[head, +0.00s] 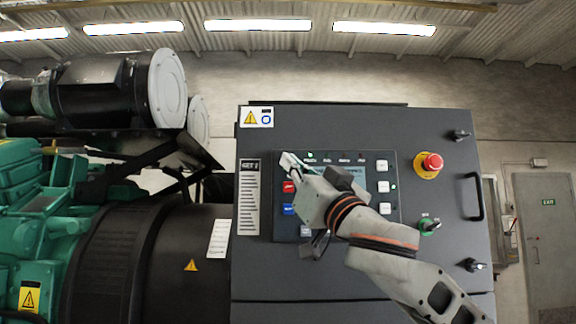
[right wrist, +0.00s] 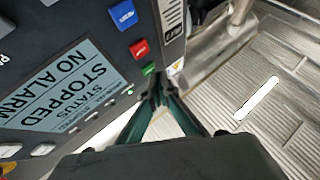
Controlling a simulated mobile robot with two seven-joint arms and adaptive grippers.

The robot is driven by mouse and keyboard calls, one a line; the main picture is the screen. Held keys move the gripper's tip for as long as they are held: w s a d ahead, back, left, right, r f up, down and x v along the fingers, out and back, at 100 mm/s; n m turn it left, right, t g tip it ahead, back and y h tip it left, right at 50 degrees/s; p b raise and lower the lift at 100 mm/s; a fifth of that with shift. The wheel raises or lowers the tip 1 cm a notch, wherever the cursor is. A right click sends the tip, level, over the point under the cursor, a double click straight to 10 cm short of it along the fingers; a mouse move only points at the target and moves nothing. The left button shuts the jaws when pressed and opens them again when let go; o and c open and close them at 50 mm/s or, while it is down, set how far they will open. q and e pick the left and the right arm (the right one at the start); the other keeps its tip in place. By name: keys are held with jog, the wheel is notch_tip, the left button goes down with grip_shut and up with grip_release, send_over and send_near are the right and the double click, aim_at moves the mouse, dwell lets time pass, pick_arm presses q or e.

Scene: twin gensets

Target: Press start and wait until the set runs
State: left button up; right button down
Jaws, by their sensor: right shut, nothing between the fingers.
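The control panel (head: 386,214) is on the front of a dark grey cabinet. My right gripper (head: 287,160) is shut and empty at the panel's upper left corner, above the red button (head: 288,187). In the right wrist view its fingertips (right wrist: 159,85) are right beside the green button (right wrist: 149,70); I cannot tell whether they touch it. The red button (right wrist: 139,48) and the blue button (right wrist: 123,14) are in line with it. The display (right wrist: 72,92) reads STATUS, STOPPED, NO ALARM. In the head view my gripper and arm hide most of the display. My left gripper is not in view.
A door handle (head: 474,197) sticks out further right. The green and black engine (head: 110,240) fills the left. A grey exit door (head: 546,250) is at far right.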

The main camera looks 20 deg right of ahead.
jog(key=shift+w+d, duration=0.1)
jog(key=shift+w, duration=0.35)
dwell(0.6)
jog(key=shift+s+a, duration=0.25)
jog(key=shift+s, duration=0.65)
jog(key=shift+s, duration=0.1)
jog(key=s, duration=0.2)
jog(key=s+a+p, duration=0.1)
jog(key=s, duration=0.2)
jog(key=shift+s+a+p, duration=0.3)
jog(key=shift+a+p, duration=0.05)
jog(key=shift+f, duration=0.1)
dwell(0.6)
